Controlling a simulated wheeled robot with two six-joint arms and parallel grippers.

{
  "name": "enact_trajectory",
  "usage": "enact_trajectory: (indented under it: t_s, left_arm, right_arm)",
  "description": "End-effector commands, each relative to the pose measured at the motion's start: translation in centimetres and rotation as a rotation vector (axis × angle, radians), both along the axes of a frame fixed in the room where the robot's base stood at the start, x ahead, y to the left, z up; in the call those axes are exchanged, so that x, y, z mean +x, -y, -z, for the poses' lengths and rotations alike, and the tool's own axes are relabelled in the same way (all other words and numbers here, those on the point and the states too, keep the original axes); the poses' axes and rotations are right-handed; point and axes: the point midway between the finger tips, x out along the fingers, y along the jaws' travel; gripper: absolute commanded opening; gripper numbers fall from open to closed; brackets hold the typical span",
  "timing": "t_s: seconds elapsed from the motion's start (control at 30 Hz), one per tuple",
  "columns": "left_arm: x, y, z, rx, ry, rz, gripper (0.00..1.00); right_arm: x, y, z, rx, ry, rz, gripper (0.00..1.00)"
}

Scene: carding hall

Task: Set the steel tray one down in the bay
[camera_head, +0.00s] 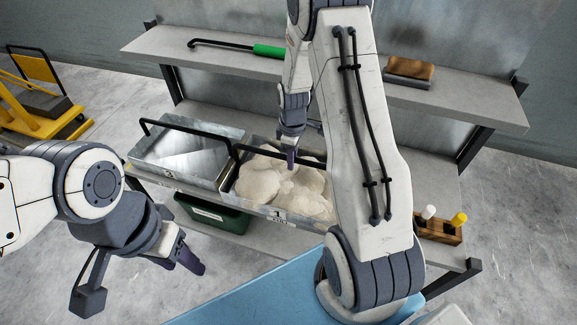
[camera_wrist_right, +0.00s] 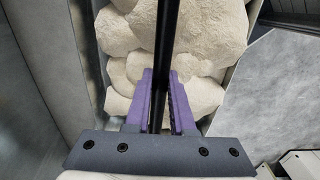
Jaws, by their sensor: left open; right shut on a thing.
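Steel tray one (camera_head: 236,187), with a "1" on its front, is filled with pale, fluffy lumps (camera_head: 275,185). It is at the middle shelf, right of another steel tray. My right gripper (camera_head: 291,163) reaches down from above and is shut on the tray's black bar handle (camera_head: 252,150). In the right wrist view the purple fingers of my right gripper (camera_wrist_right: 161,108) clasp the black handle (camera_wrist_right: 165,40), with the lumps (camera_wrist_right: 125,40) below. My right arm hides the tray's right part. I cannot tell whether its bottom touches the shelf. My left gripper (camera_head: 190,260) is open and empty at the lower left.
Steel tray three (camera_head: 180,155) stands close on the left. A green bin (camera_head: 215,215) is below. The upper shelf (camera_head: 160,48) holds a green-handled tool (camera_head: 268,50) and a brush (camera_head: 410,70). A wooden block with bottles (camera_head: 437,228) is at the right.

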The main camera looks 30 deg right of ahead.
Motion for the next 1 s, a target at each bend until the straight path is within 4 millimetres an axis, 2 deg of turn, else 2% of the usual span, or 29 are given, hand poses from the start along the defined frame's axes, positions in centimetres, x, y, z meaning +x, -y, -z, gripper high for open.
enact_trajectory:
  t_s: [0.2, 0.57, 1.0]
  left_arm:
    - [0.0, 0.0, 0.0, 0.0, 0.0, 0.0, 0.5]
    - [0.0, 0.0, 0.1, 0.0, 0.0, 0.0, 0.5]
    - [0.0, 0.0, 2.4, 0.0, 0.0, -0.004, 0.5]
  right_arm:
    - [1.8, 1.9, 0.1, -0.001, 0.002, 0.002, 0.0]
    - [3.6, 3.8, 0.4, -0.001, 0.002, 0.001, 0.0]
    - [3.5, 3.6, 3.6, 0.0, 0.001, 0.001, 0.0]
